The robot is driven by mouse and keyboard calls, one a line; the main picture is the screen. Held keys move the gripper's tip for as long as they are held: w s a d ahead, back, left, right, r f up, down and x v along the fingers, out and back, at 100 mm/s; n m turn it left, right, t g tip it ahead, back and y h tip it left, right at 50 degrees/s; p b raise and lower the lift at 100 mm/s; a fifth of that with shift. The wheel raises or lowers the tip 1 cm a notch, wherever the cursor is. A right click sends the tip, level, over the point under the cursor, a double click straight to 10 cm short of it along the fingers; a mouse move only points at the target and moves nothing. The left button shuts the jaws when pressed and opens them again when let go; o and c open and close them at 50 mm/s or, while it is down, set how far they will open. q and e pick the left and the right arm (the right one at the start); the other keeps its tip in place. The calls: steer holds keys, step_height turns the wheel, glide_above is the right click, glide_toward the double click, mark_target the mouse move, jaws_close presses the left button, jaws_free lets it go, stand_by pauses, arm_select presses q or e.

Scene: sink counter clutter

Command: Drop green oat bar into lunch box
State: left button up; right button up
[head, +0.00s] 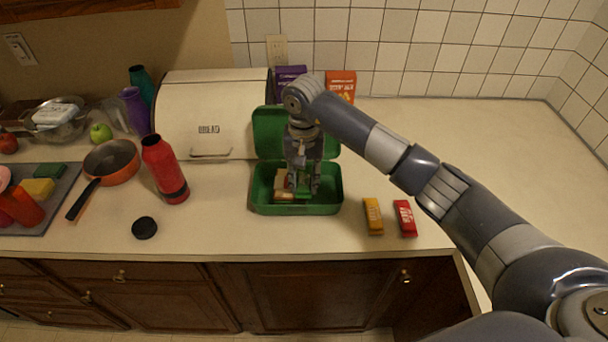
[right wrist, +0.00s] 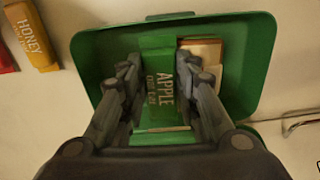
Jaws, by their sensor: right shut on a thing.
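The green oat bar (right wrist: 158,88), labelled APPLE, is between the fingers of my right gripper (right wrist: 160,95), which is shut on it. The open green lunch box (head: 326,205) stands on the counter with its lid raised at the back. In the head view my right gripper (head: 303,188) reaches down inside the box walls, and the green bar (head: 303,186) shows only in part between the fingers. A tan and white item (head: 282,187) lies in the box to the left of the gripper; it also shows in the right wrist view (right wrist: 203,52). My left gripper is not in view.
A yellow honey bar (head: 373,216) and a red bar (head: 405,218) lie right of the box. A red bottle (head: 163,168), a black lid (head: 144,228) and a pan (head: 111,160) are at left. A bread box (head: 210,115) stands behind. The right counter is clear.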

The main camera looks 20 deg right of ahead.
mark_target(304, 183)
steer(key=o, duration=1.1)
steer(key=shift+c, duration=0.2)
steer(key=shift+r, duration=0.15)
step_height(304, 183, up, 12)
steer(key=shift+f, duration=0.2)
